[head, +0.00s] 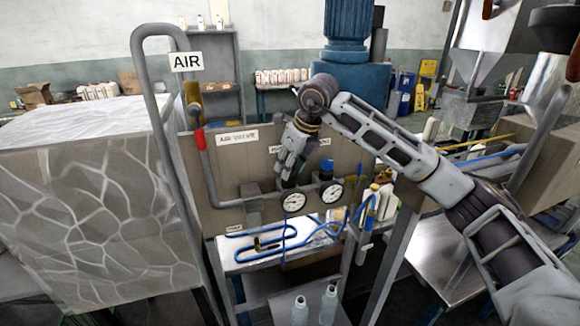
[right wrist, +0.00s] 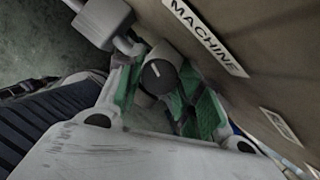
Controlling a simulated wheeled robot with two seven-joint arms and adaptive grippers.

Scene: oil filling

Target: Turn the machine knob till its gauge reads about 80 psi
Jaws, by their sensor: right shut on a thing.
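The machine knob (right wrist: 158,76) is round and black with a white pointer line, beside the "MACHINE" label in the right wrist view. The green pads of my right gripper (right wrist: 165,92) are closed on the knob from both sides. In the head view my right gripper (head: 289,174) reaches down to the panel above the left gauge and hides most of the knob. That gauge (head: 294,202) has a white round dial with a reddish needle; its reading is too small to tell. My left gripper is not in view.
A second gauge (head: 330,191) with a blue knob (head: 326,165) above it sits close on the right. A grey pipe with a red-handled valve (head: 199,139) runs along the panel (head: 232,170). Blue hose (head: 262,247) lies on the shelf below; two bottles (head: 329,303) stand lower.

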